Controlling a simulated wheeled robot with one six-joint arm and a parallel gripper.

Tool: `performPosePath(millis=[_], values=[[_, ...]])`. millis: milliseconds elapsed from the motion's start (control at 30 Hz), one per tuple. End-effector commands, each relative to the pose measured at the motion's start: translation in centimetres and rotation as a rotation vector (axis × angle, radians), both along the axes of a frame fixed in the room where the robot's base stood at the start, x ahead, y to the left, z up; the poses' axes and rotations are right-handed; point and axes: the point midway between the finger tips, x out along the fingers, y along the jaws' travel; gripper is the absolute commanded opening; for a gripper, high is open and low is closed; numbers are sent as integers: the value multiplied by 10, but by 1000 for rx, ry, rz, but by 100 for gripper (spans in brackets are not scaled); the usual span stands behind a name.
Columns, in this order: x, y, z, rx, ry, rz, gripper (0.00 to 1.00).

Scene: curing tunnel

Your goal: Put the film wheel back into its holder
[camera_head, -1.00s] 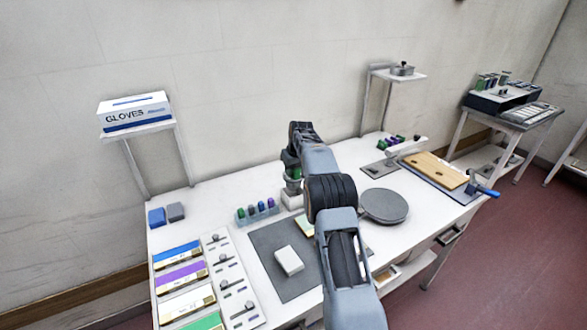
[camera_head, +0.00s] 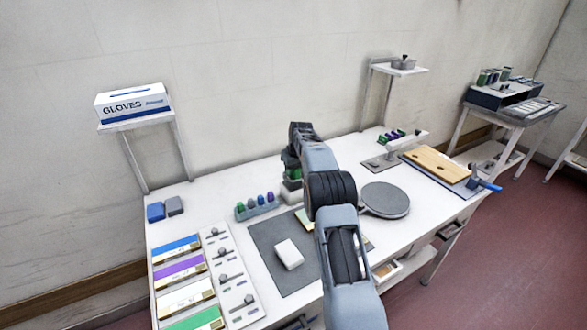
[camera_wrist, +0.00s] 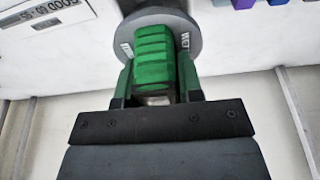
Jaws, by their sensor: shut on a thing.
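The film wheel (camera_wrist: 154,48) has a ribbed green grip and a grey disc with lettering; I read "WET" on one side. My gripper (camera_wrist: 156,80) is shut on the green grip, one finger on each side. In the head view my gripper (camera_head: 291,160) is over the back of the bench, pointing down. Some green of the wheel (camera_head: 294,173) shows there, mostly behind my arm. A small pale block (camera_head: 290,197) stands just below; I cannot tell whether it is the holder or whether the wheel touches it.
A rack of coloured pieces (camera_head: 257,208) stands left of my gripper. A grey mat (camera_head: 265,240) with a white block (camera_head: 289,253) lies in front. A round grey plate (camera_head: 385,199) is to the right. A glove box (camera_head: 132,103) sits on a shelf at left.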

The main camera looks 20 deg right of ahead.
Motion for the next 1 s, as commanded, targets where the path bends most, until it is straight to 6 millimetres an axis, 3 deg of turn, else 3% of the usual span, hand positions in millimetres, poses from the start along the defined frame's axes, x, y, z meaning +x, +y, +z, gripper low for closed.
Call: performPosePath(millis=[1000], values=[[0, 0, -31, 0, -1, 0, 1]])
